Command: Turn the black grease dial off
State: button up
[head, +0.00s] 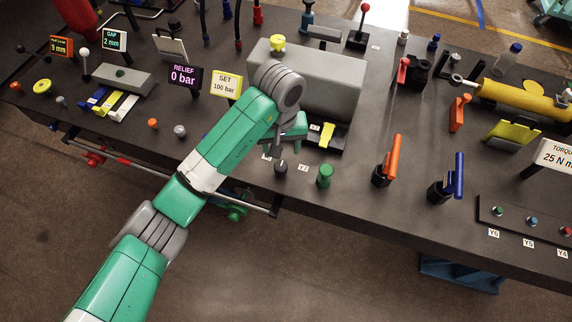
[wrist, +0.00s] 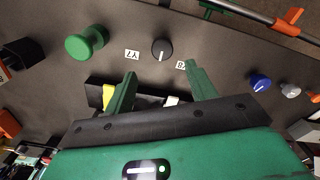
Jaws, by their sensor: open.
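The black grease dial (wrist: 162,48) is a round black knob with a white pointer line, standing on the dark panel between the labels Y7 (wrist: 132,55) and Y8 (wrist: 181,65). In the head view the black dial (head: 280,168) is near the table's front edge, just below the end of my arm. My gripper (wrist: 160,69) is open, with its two green fingers spread wide. The dial appears beyond the fingertips, roughly centred between them, and no contact shows. In the head view my gripper (head: 283,142) is above and behind the dial, its fingertips partly hidden.
A green knob (wrist: 87,43) stands beside the dial, also seen in the head view (head: 325,176). A blue knob (wrist: 260,82) and a grey knob (wrist: 290,90) are on the other side. Orange (head: 388,160) and blue (head: 448,178) levers stand farther right. A grey block (head: 330,85) lies behind.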

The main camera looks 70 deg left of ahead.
aim_at(281, 166)
jog(key=shift+s+a+f, duration=0.15)
jog(key=shift+s, duration=0.1)
notch_tip(281, 166, down, 8)
jog(key=shift+r+b, duration=0.1)
jog(key=shift+b, duration=0.85)
jog(key=c, duration=1)
jog(key=shift+w+r, duration=0.1)
jog(key=shift+r, duration=0.05)
